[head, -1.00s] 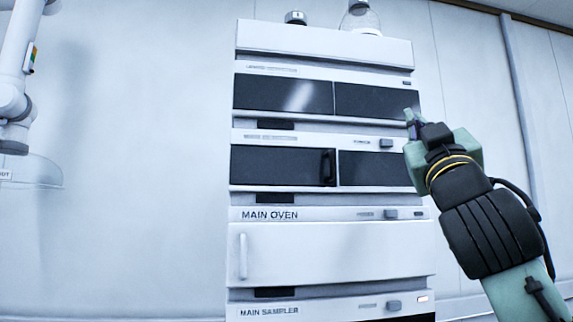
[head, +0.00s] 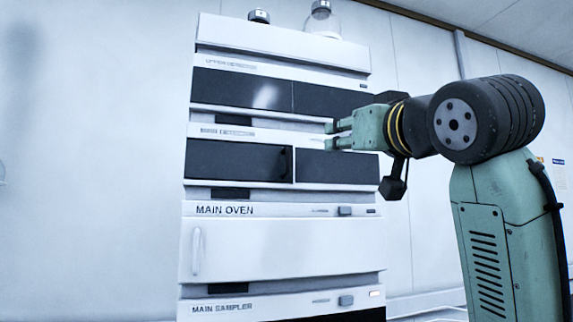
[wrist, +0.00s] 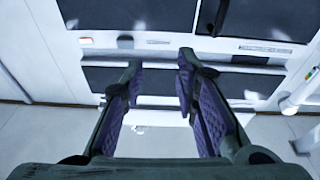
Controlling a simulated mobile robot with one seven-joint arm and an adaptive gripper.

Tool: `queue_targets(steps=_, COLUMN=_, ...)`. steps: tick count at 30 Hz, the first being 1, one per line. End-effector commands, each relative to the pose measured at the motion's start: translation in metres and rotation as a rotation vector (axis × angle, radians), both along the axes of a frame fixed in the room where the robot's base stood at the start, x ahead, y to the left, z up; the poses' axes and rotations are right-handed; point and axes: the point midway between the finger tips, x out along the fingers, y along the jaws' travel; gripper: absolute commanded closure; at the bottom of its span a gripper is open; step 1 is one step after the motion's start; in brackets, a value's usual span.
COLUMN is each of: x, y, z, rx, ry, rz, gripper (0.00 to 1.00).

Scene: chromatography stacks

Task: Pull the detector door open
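The stack has a dark left door panel (head: 236,160) with a black upright handle (head: 285,163) on its right edge, above the main oven. This is likely the detector door, but its module label (head: 228,132) is too blurred to read. The door looks shut. My gripper (head: 336,134) is open and empty, up and to the right of the handle, in front of the stack's right half. In the wrist view, which looks upside down, the open fingers (wrist: 158,68) have nothing between them. The handle (wrist: 212,15) shows beyond them at the top, apart from them.
The white main oven door (head: 270,250) sits below, with the main sampler (head: 230,304) under it. Another dark-fronted module (head: 240,89) is above. A black-capped bottle (head: 259,16) and a glass flask (head: 322,20) stand on top. The wall left of the stack is clear.

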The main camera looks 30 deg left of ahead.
Motion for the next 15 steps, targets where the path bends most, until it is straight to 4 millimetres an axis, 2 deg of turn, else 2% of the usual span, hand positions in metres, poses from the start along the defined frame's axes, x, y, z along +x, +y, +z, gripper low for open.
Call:
queue_targets(steps=1, x=-0.016, y=0.003, z=-0.005, rx=-0.035, ry=0.044, rz=0.066, gripper=0.72)
queue_targets(steps=3, x=-0.034, y=0.005, z=-0.013, rx=-0.086, ry=0.092, rz=0.139, gripper=0.72)
queue_targets(steps=6, x=-0.050, y=0.006, z=-0.020, rx=-0.134, ry=0.128, rz=0.203, gripper=0.72)
queue_targets(steps=11, x=-0.049, y=0.016, z=-0.022, rx=-0.155, ry=0.142, rz=0.225, gripper=0.72)
queue_targets(steps=15, x=-0.038, y=0.037, z=-0.021, rx=-0.154, ry=0.142, rz=0.222, gripper=0.72)
